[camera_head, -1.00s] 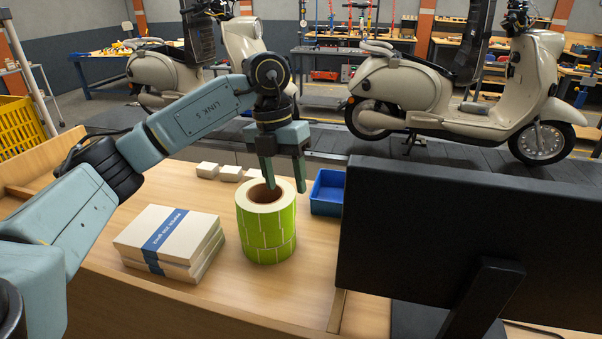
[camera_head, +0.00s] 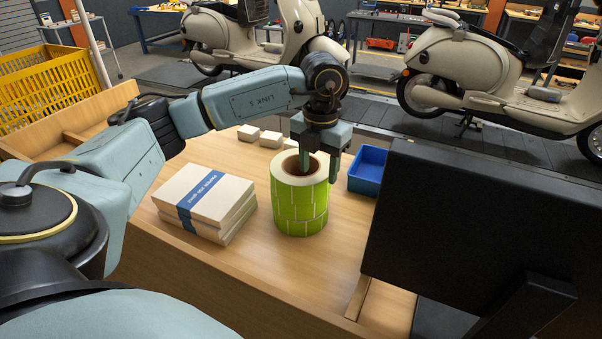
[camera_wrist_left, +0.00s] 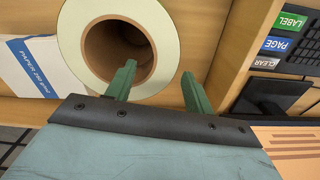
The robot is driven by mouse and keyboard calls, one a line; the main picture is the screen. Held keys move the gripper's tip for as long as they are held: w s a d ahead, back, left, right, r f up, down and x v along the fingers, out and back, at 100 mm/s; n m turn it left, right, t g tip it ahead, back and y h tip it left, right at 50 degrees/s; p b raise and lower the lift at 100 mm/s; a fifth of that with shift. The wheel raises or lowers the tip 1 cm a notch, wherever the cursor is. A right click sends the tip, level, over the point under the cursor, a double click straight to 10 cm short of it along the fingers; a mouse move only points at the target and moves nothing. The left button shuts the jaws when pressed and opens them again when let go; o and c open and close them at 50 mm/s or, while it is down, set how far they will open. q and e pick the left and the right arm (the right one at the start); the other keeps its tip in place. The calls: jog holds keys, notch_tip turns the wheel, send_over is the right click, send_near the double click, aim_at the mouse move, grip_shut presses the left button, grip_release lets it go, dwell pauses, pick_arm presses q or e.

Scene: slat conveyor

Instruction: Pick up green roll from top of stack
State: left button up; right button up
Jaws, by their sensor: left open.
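The green roll (camera_head: 297,190) is the upper part of a short stack of green label rolls, with a cream top face and a brown hollow core. A seam shows low on the stack. My left gripper (camera_head: 319,172) is open, pointing down over the stack's right side. One finger is at the core opening and the other is outside the roll's right edge, so the roll's wall lies between them. In the left wrist view, the roll's top ring (camera_wrist_left: 85,80) shows with one finger over the core and the other beyond the rim. Contact cannot be told. My right gripper is out of view.
Paper bundles with a blue band (camera_head: 210,197) lie left of the roll on the wooden bench. Small white boxes (camera_head: 260,136) and a blue bin (camera_head: 367,170) stand behind. A black monitor (camera_head: 470,230) blocks the right side.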

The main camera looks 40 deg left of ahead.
aim_at(319, 175)
pick_arm(q)
notch_tip(319, 175, down, 3)
jog(key=shift+w+f, duration=0.1)
jog(key=shift+f, duration=0.1)
grip_shut()
dwell(0.3)
jog(key=shift+r, duration=0.1)
